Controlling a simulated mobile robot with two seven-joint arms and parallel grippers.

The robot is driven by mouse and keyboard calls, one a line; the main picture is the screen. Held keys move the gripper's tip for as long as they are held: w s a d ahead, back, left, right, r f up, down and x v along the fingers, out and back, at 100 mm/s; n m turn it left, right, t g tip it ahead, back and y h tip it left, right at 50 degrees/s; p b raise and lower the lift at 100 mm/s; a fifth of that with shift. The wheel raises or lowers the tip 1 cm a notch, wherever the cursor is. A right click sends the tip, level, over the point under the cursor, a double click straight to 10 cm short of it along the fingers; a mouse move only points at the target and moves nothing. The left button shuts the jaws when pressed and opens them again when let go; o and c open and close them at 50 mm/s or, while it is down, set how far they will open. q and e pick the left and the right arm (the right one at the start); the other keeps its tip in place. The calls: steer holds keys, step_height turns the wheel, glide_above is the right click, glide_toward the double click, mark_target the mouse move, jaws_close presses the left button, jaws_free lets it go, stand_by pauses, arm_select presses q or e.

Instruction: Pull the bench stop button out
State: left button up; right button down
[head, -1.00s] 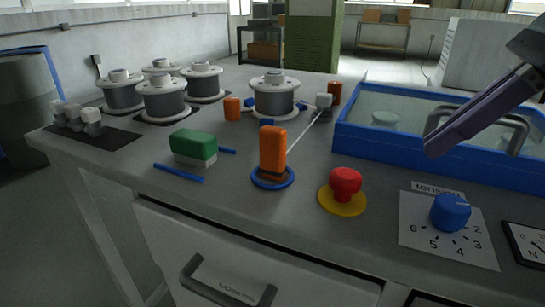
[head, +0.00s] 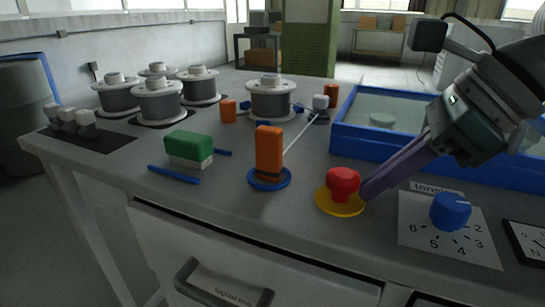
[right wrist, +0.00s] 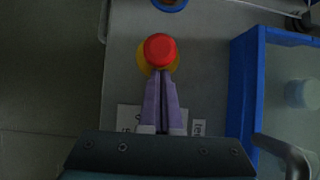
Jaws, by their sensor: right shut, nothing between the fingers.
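The bench stop button (head: 343,182) is a red mushroom head on a yellow round base (head: 340,206), on the grey bench right of the orange block. It also shows in the right wrist view (right wrist: 160,49). My right gripper (head: 366,192) reaches in from the right with its purple fingers together and empty. Its fingertips are close beside the button's right side; in the right wrist view the fingertips (right wrist: 160,74) lie at the near edge of the red head. I cannot tell whether they touch it. My left gripper is not in view.
A blue-framed tray (head: 400,155) with a clear top stands behind the button. A tension dial (head: 450,211) is to the right. An orange upright block (head: 269,152) in a blue ring, a green block (head: 189,147) and several wire spools (head: 158,103) stand to the left.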

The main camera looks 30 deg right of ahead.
steer(key=shift+w+a+f, duration=0.25)
steer(key=shift+f, duration=0.15)
steer(key=shift+r, duration=0.1)
